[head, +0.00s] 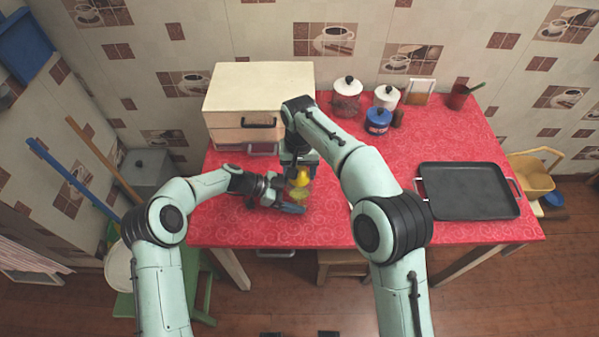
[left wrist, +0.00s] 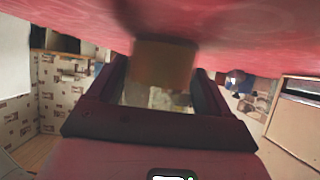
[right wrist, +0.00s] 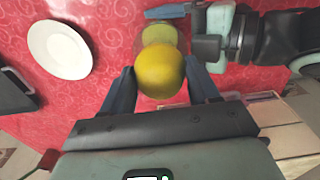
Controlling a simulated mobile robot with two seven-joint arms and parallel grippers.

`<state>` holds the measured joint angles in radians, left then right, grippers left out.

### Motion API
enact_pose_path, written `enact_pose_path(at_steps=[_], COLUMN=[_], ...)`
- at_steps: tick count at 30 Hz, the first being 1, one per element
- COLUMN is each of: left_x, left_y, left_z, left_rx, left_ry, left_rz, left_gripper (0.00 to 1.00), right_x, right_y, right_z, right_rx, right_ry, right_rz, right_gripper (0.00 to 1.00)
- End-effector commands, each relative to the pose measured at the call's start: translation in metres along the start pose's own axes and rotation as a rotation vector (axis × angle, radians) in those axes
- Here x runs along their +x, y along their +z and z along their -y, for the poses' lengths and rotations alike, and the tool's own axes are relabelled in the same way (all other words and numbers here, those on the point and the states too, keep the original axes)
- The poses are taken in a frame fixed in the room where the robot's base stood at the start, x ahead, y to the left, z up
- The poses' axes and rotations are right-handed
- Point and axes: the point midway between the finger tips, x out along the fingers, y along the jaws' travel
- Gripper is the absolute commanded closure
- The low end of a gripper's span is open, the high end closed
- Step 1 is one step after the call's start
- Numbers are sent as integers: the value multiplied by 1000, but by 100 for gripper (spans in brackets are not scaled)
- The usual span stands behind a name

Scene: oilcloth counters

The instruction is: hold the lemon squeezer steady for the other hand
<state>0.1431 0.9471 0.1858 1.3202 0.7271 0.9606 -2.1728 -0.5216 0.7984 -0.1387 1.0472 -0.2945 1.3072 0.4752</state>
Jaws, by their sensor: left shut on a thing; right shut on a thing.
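The lemon squeezer (head: 299,193), a see-through yellow-green piece, stands on the red counter in the head view. It also shows in the right wrist view (right wrist: 157,34), partly behind the lemon. My left gripper (head: 292,202) is low at the counter, shut on the squeezer with a finger on either side. In the left wrist view the part between its fingers is dim and blurred. A yellow lemon (right wrist: 160,72) is between the fingers of my right gripper (right wrist: 163,88), which is shut on it directly above the squeezer. Whether lemon and squeezer touch I cannot tell.
A white plate (right wrist: 60,48) lies on the red counter (head: 250,230) near the squeezer, mostly hidden by my right arm in the head view. A cream drawer box (head: 258,90) stands behind. Canisters (head: 347,97) line the back. A black tray (head: 468,190) lies at right.

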Motion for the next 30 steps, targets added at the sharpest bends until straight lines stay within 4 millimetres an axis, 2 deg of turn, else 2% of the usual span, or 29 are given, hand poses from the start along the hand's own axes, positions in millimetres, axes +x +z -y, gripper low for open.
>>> enact_pose_path(at_steps=[3, 17, 30], left_x=[0, 0, 0], left_y=[0, 0, 0], left_z=[0, 0, 0], left_rx=[0, 0, 0], left_ry=[1, 1, 1], left_rz=[0, 0, 0], left_gripper=[37, 37, 37], right_x=[-6, -8, -36], right_y=[0, 0, 0], right_z=[0, 0, 1], right_rx=[0, -1, -2], right_ry=[-1, -1, -1], right_rz=[-1, -1, -1], right_gripper=[64, 64, 64])
